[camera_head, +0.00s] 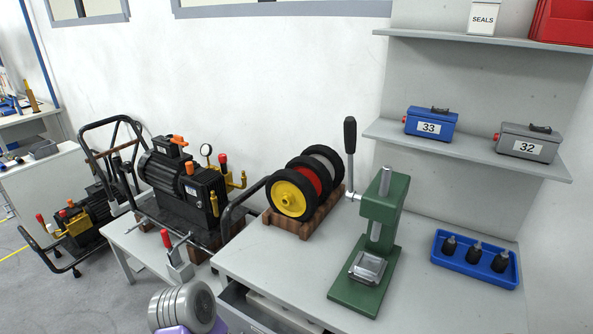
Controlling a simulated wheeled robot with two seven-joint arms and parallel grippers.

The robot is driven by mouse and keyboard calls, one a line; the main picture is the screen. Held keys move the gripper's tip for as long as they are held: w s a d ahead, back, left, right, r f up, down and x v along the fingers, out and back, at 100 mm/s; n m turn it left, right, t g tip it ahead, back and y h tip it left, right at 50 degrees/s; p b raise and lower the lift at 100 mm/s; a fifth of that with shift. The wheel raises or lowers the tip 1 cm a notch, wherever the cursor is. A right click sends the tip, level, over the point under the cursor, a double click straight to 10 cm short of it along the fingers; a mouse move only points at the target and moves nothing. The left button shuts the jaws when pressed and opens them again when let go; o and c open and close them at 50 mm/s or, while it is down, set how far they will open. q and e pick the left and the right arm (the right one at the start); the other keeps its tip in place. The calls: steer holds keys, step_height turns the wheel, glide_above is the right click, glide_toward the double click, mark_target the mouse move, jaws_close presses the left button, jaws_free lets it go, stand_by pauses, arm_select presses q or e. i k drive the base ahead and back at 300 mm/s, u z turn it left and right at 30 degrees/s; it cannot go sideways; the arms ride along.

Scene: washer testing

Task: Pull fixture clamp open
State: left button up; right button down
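A green press (380,213) with a raised black-knobbed lever stands on the right bench (280,270). Wheels (291,199) sit in a wooden rack behind it. A blue tray (476,272) holds dark parts at right. Shelves above hold cases. Another pump cart (82,222) stands at left.

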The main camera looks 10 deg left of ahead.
mark_target(164, 235)
steer(key=u, duration=2)
steer(key=i, duration=1.1)
steer(key=u, duration=0.35)
